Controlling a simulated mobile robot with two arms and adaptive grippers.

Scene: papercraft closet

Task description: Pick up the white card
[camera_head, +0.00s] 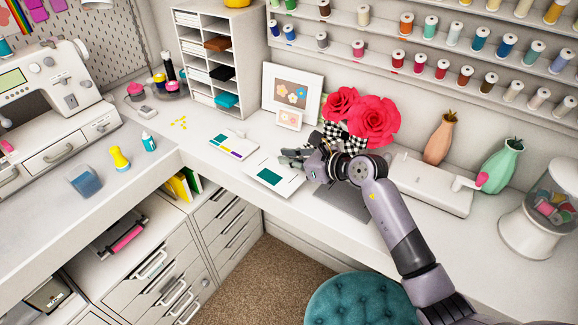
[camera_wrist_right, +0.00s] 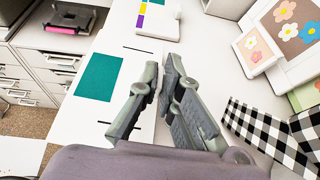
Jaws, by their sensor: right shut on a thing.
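The white card (camera_head: 268,177) with a teal panel lies at the front edge of the white desk, left of my right gripper. It also shows in the right wrist view (camera_wrist_right: 98,78), left of the fingers. My right gripper (camera_head: 287,158) is at the card's right side. In the right wrist view its fingertips (camera_wrist_right: 163,65) are close together over the card's edge, shut on it. The exact pinch point is hard to see. The card appears to be flat, at or near the desk surface. My left gripper is not in view.
A striped colour card (camera_head: 233,145) lies behind the white card. A framed flower picture (camera_head: 310,88), a small flower card (camera_head: 289,119) and red paper flowers (camera_head: 372,122) stand behind my gripper. A white machine (camera_head: 430,185) is to the right. A teal stool (camera_head: 355,300) stands in front.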

